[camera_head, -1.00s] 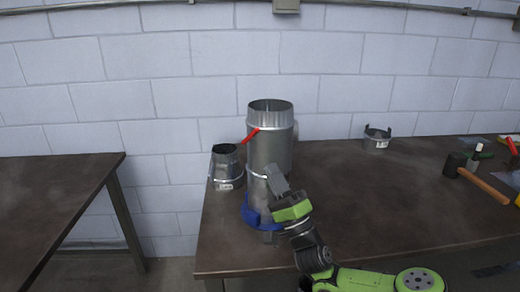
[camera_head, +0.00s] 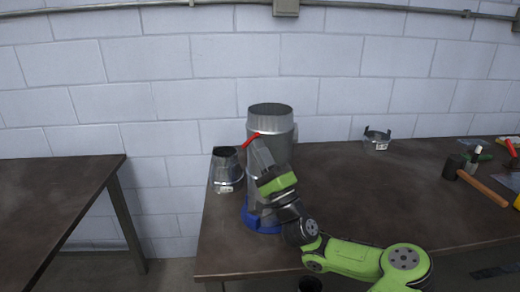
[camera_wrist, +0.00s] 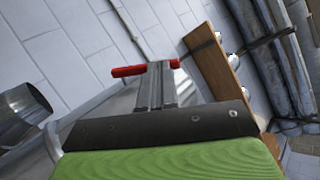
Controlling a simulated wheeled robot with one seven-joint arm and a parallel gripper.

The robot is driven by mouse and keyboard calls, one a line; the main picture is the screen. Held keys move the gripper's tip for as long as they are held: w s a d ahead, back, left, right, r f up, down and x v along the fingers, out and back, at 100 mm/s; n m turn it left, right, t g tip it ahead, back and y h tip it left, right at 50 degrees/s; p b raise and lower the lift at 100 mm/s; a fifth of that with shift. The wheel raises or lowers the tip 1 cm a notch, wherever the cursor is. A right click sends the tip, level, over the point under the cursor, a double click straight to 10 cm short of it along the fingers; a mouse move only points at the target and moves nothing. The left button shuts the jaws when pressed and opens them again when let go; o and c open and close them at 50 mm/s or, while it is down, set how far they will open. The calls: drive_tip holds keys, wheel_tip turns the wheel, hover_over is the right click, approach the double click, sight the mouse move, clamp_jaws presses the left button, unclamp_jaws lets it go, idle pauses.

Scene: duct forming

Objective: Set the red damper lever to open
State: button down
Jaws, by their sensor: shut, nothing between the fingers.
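The red damper lever (camera_head: 250,139) sits on the upper front of a tall upright metal duct (camera_head: 271,122), slanting down to the left. The duct stands in a blue base (camera_head: 264,222) on the workbench. My gripper (camera_head: 259,148) is shut and empty, with its tips at the right part of the lever. In the wrist view the lever (camera_wrist: 127,71) passes behind the shut fingers (camera_wrist: 155,68), and a short red end shows on their right. I cannot tell whether fingers and lever touch. The fingers hide the lever's middle.
A short tapered duct piece (camera_head: 227,168) stands just left of the duct. A metal collar (camera_head: 377,140), a hammer (camera_head: 475,181) and small tools lie to the right on the workbench (camera_head: 350,190). Another table (camera_head: 45,200) stands at left across a gap. A block wall is behind.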

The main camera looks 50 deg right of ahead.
sight(257, 134)
drive_tip(key=shift+w+r+g+y+p, duration=0.2)
drive_tip(key=shift+r+g+p, duration=0.7)
drive_tip(key=shift+p, duration=1.8)
drive_tip(key=shift+w+r+g+y+p, duration=0.2)
drive_tip(key=shift+r+g+p, duration=0.7)
drive_tip(key=shift+p, duration=1.8)
drive_tip(key=p, duration=0.2)
drive_tip(key=g+p, duration=0.1)
drive_tip(key=p, duration=0.1)
drive_tip(key=shift+w+d+r+g+y+p, duration=0.1)
drive_tip(key=shift+w+r+g+y+p, duration=0.05)
drive_tip(key=shift+r+g+y+p, duration=0.2)
drive_tip(key=g+p, duration=0.1)
drive_tip(key=p, duration=0.1)
drive_tip(key=g+p, duration=0.1)
drive_tip(key=p, duration=0.1)
drive_tip(key=shift+w+d+y, duration=0.1)
drive_tip(key=shift+w+y, duration=0.15)
drive_tip(key=shift+w, duration=0.1)
drive_tip(key=shift+f, duration=0.3)
